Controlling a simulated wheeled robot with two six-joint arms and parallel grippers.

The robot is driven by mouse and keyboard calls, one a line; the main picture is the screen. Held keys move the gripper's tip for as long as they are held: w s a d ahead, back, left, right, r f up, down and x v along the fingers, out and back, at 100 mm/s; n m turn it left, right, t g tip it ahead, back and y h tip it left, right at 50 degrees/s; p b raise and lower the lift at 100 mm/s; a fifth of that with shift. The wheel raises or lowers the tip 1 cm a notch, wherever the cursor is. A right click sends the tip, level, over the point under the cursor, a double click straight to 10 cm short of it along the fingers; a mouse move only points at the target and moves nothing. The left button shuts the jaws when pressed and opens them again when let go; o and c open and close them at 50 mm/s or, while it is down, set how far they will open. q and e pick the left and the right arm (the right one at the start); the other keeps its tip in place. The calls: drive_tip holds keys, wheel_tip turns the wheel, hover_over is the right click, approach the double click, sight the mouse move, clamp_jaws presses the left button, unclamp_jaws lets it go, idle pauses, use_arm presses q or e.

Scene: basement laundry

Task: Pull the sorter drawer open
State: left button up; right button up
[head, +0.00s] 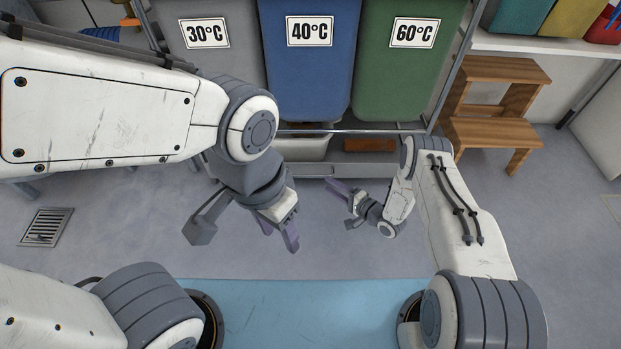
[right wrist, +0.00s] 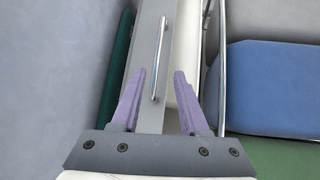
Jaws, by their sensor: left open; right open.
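The sorter (head: 350,131) stands ahead with a grey bin (head: 215,70), a blue bin (head: 310,75) and a green bin (head: 405,75), labelled 30°C, 40°C and 60°C. Its low grey drawer (head: 345,170) is under the bins; the right wrist view shows its front with a long silver bar handle (right wrist: 161,60). My right gripper (right wrist: 158,85) is open, its purple fingers on either side of the handle's line; contact is not visible. It also shows in the head view (head: 343,190) just before the drawer. My left gripper (head: 284,232) is open and empty, above the floor left of it.
A white tub (head: 305,149) and a brown item (head: 370,145) show behind the drawer front. A wooden step stool (head: 492,130) stands right of the sorter. A floor grate (head: 46,227) is at the left. The grey floor before the drawer looks clear.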

sight(311, 175)
drive_tip(key=shift+m, duration=0.3)
drive_tip(key=b+x, duration=0.1)
drive_tip(key=x, duration=0.2)
drive_tip(key=b+x, duration=0.2)
drive_tip(key=x, duration=0.1)
drive_tip(key=b+x, duration=0.2)
drive_tip(key=x, duration=0.1)
drive_tip(key=shift+s+a+f, duration=0.25)
drive_tip(key=shift+f, duration=0.15)
drive_tip(key=shift+w+a+r, duration=0.1)
drive_tip(key=shift+w+a, duration=0.1)
drive_tip(key=shift+w, duration=0.05)
clamp_jaws()
idle(0.5)
